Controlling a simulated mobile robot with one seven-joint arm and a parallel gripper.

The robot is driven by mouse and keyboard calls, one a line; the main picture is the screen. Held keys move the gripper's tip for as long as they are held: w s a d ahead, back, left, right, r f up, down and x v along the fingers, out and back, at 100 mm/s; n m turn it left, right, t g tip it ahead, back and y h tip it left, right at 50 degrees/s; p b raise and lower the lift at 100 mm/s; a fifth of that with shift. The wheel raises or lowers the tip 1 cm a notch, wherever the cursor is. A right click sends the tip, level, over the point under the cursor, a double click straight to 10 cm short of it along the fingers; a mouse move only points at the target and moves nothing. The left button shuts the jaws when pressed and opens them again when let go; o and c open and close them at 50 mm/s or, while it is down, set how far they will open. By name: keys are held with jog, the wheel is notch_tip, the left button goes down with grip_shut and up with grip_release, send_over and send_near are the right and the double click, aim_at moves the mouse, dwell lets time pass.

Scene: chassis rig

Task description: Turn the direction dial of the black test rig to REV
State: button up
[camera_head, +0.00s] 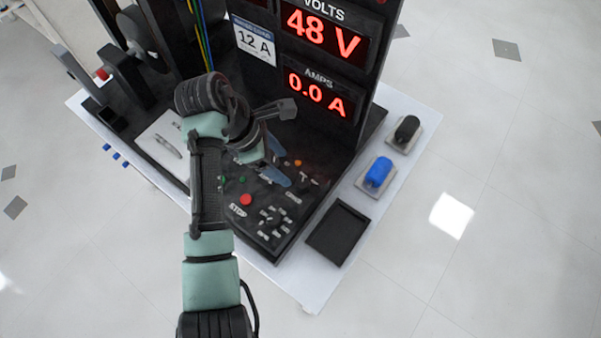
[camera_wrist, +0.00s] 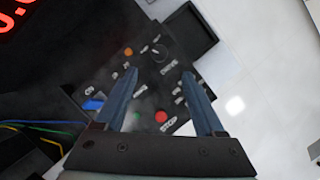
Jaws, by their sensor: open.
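The black test rig (camera_head: 338,158) stands on a pale board, its red displays reading 48 V and 0.0 A. In the head view my gripper (camera_head: 277,176) is over the panel, partly hidden by my wrist.
A red button (camera_head: 246,199) and a green one (camera_head: 242,180) lie near my fingers. An empty black tray (camera_head: 338,233), a blue cylinder (camera_head: 378,172) and a black cylinder (camera_head: 407,129) are right of the rig. Coloured wires (camera_wrist: 30,130) show at the wrist view's left. Open floor surrounds the board.

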aim_at(302, 182)
jog(key=x, duration=1)
jog(key=shift+f, duration=0.25)
grip_shut()
